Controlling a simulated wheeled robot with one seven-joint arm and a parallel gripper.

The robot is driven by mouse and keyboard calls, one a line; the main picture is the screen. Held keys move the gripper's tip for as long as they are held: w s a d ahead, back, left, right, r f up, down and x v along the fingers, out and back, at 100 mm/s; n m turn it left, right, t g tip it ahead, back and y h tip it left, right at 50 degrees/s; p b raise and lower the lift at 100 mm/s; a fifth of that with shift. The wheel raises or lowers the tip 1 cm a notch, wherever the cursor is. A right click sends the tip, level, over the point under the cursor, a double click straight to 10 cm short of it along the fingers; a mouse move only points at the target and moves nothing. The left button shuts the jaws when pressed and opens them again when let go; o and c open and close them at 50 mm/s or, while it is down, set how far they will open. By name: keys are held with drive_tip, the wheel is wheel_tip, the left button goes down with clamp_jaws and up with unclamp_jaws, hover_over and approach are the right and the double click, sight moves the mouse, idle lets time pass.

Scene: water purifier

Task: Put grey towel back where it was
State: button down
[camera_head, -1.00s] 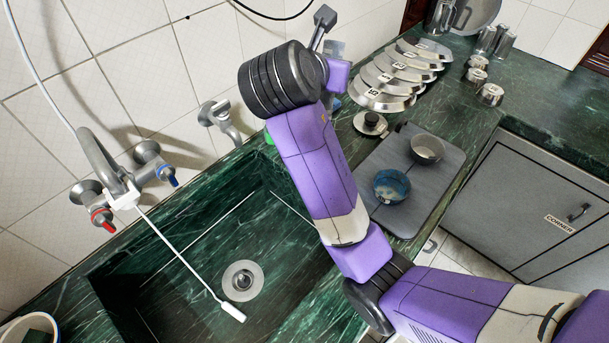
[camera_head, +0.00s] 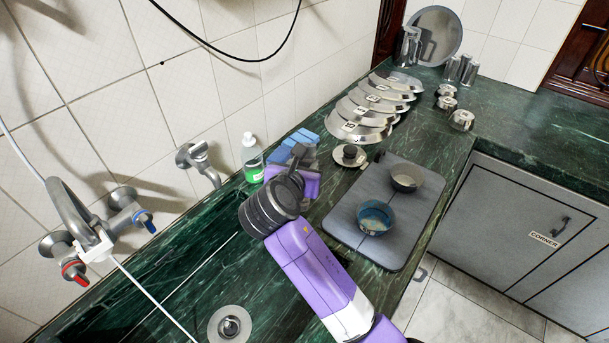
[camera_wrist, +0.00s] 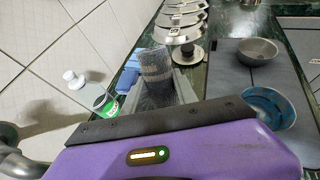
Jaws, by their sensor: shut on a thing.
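The grey towel (camera_wrist: 156,68) shows in the wrist view as a grey, finely textured bundle standing out beyond my purple gripper body. My gripper (camera_head: 296,172) is shut on it, low over the counter strip behind the sink. In the head view, my wrist hides most of the towel, and I cannot make out its edges. In the wrist view, my gripper (camera_wrist: 155,98) covers the towel's lower end, so I cannot tell whether it touches the counter.
A grey mat (camera_head: 347,228) with two bowls lies right; a small lidded item (camera_head: 349,156) and metal lids (camera_head: 360,117) stand beyond. The sink is in front.

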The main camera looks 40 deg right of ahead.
drive_tip(key=shift+f, duration=1.75)
drive_tip(key=c, duration=1)
unclamp_jaws()
drive_tip(key=shift+f, duration=0.1)
drive_tip(key=shift+o, duration=0.2)
drive_tip(key=shift+s+a+r, duration=0.15)
drive_tip(key=shift+a+r, duration=0.1)
drive_tip(key=v, duration=1.1)
drive_tip(key=shift+a, duration=0.2)
drive_tip(key=shift+r, duration=0.1)
